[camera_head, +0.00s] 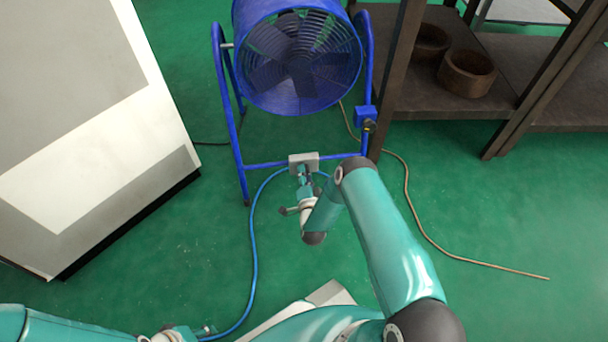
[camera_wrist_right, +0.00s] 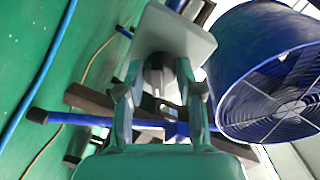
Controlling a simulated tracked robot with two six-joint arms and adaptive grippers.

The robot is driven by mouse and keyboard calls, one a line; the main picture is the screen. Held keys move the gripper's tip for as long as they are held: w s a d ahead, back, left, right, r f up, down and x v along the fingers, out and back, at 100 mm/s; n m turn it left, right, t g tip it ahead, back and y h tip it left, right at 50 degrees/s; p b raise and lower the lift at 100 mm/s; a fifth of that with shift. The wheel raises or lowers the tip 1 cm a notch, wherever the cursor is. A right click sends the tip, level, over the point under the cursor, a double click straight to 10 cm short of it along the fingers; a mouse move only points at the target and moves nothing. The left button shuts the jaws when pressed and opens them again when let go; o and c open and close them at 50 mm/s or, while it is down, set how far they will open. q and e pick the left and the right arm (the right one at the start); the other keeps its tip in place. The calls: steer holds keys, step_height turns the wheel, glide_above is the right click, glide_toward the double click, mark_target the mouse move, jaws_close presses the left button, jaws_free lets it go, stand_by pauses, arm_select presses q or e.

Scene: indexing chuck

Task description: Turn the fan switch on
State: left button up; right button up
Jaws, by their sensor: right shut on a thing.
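The blue fan (camera_head: 300,62) stands on a blue tubular frame at the top middle of the head view; it also shows at the right of the wrist view (camera_wrist_right: 270,90). A grey switch box (camera_head: 303,159) sits by the frame's lower crossbar. In the wrist view the box's light plate (camera_wrist_right: 180,35) carries a dark round knob (camera_wrist_right: 157,74). My right gripper (camera_head: 303,174) reaches the box, its fingers shut on the knob from both sides. The knob's setting cannot be made out. My left gripper (camera_head: 190,333) is at the bottom edge, mostly cut off.
A blue box (camera_head: 366,115) with a dark knob is on the fan's right leg. A dark shelf (camera_head: 435,100) with brown bowls (camera_head: 467,73) stands right. A white cabinet (camera_head: 90,120) stands left. A blue cable (camera_head: 254,250) and a tan cable (camera_head: 425,232) lie on the green floor.

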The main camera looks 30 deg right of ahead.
steer(key=o, duration=1.2)
steer(key=shift+c, duration=0.2)
steer(key=v, duration=0.7)
steer(key=shift+s, duration=0.25)
steer(key=shift+a+f, duration=0.15)
